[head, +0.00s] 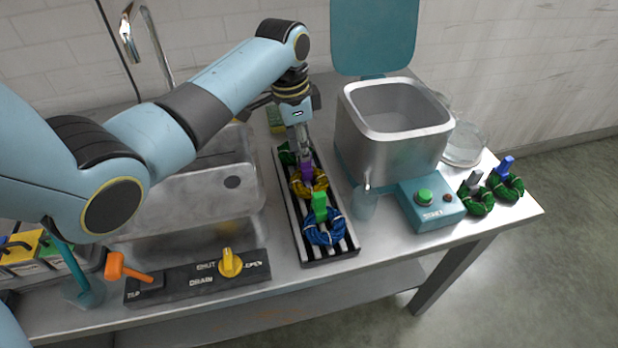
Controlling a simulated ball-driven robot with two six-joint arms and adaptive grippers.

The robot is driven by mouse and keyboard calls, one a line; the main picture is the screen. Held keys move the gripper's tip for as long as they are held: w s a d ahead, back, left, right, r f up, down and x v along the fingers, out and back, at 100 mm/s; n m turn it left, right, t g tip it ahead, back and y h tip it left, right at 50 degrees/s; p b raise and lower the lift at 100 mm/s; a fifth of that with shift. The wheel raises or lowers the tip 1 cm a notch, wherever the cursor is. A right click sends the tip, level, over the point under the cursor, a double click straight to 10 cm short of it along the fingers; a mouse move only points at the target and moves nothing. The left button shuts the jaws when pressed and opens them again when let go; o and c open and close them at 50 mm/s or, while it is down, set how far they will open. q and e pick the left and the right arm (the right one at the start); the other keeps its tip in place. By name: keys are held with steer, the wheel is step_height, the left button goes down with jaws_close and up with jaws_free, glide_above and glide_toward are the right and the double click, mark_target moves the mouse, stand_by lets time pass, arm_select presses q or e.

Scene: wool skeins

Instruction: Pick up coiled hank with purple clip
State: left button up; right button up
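The right gripper is not in view.
On the same rack are a blue hank (324,230) with a green clip in front and a green hank (286,155) behind. A steel vat (390,135) stands right, a sink (180,200) left. Two green hanks (476,200) (507,186) lie by the table's right edge.

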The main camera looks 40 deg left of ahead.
mark_target(306, 166)
arm_select(q)
steer(key=f, duration=0.4)
steer(key=shift+w+d+f, duration=0.15)
steer(key=shift+w+d, duration=0.15)
steer(key=shift+w, duration=0.1)
steer(key=shift+c, duration=0.5)
jaws_close()
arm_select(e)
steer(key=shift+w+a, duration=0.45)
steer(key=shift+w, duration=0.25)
